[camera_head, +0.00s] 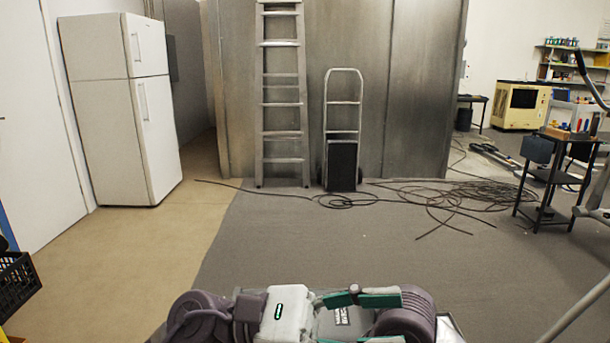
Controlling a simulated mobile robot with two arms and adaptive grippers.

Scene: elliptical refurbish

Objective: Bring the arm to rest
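Both my arms are folded in front of my body at the bottom middle of the head view. My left gripper (335,319) has a white housing with a small green light and points right. The lower fingers are partly cut off by the frame. Whether the two grippers touch cannot be told.
Grey carpet (300,245) ahead is clear. Loose cables (440,195) lie beyond it. A ladder (282,95) and hand truck (342,130) stand against a metal wall. A white fridge (120,110) stands left, a black crate (15,283) at the left edge, a small black table (550,175) right.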

